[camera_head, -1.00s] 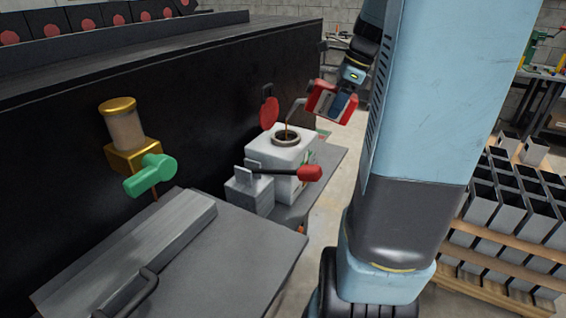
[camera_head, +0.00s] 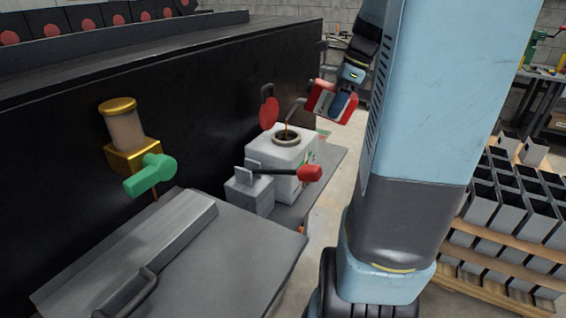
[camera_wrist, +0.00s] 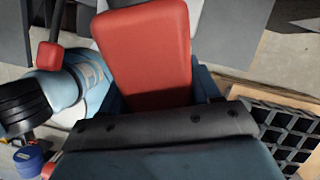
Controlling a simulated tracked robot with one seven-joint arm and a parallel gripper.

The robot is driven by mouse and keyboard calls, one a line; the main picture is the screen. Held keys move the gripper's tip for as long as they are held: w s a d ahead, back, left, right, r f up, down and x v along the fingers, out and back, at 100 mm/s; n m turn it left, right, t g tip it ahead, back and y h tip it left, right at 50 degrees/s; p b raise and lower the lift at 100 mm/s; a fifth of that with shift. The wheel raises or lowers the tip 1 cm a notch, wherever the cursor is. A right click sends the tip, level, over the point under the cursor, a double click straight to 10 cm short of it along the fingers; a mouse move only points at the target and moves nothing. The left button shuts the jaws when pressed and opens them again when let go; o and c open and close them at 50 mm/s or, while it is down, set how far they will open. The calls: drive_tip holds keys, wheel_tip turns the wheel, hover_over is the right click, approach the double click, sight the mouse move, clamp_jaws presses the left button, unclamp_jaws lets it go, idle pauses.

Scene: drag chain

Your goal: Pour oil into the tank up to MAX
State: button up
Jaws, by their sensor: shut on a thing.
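The white tank (camera_head: 290,153) stands by the dark machine wall with its round filler neck open on top. Its red round cap (camera_head: 269,112) stands raised behind the neck. The red oil can (camera_head: 322,97) is tilted beside and above the tank, its thin grey spout (camera_head: 293,108) over the opening. A thin amber stream shows at the neck. My gripper (camera_head: 343,104) is shut on the can; in the wrist view the red can (camera_wrist: 145,45) sits between the fingers. A green mark shows on the tank's side, partly hidden; the oil level and MAX mark cannot be read.
A lever with a red knob (camera_head: 310,173) crosses in front of the tank. A brass oiler (camera_head: 122,135) with a green handle (camera_head: 150,175) is on the left wall. A grey cover (camera_head: 220,250) lies in front. A pallet of metal boxes (camera_head: 510,215) stands at right.

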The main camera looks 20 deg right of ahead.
drive_tip(key=shift+w+a+r+g+h, duration=0.2)
drive_tip(key=shift+a+r+g+h, duration=0.1)
drive_tip(key=shift+r+h, duration=0.3)
idle(1.9)
drive_tip(key=shift+s+d+f+t+y, duration=0.2)
drive_tip(key=shift+d+f+t+y, duration=0.15)
drive_tip(key=shift+f+y, duration=0.25)
drive_tip(key=shift+s+d+f+t+y, duration=0.2)
drive_tip(key=shift+f+t+y, duration=0.15)
drive_tip(key=shift+f+y, duration=0.25)
drive_tip(key=shift+f, duration=0.2)
drive_tip(key=shift+s+d+f+t+y, duration=0.15)
drive_tip(key=shift+f+t+y, duration=0.2)
drive_tip(key=shift+f, duration=0.3)
drive_tip(key=shift+w+d+f+t+y, duration=0.1)
drive_tip(key=shift+f+t+y, duration=0.15)
drive_tip(key=shift+f+y, duration=0.3)
drive_tip(key=shift+f, duration=0.15)
drive_tip(key=shift+f, duration=0.1)
wheel_tip(320, 180, down, 3)
drive_tip(key=shift+r+t+y, duration=0.1)
drive_tip(key=shift+t+y, duration=0.5)
drive_tip(key=shift+y, duration=0.4)
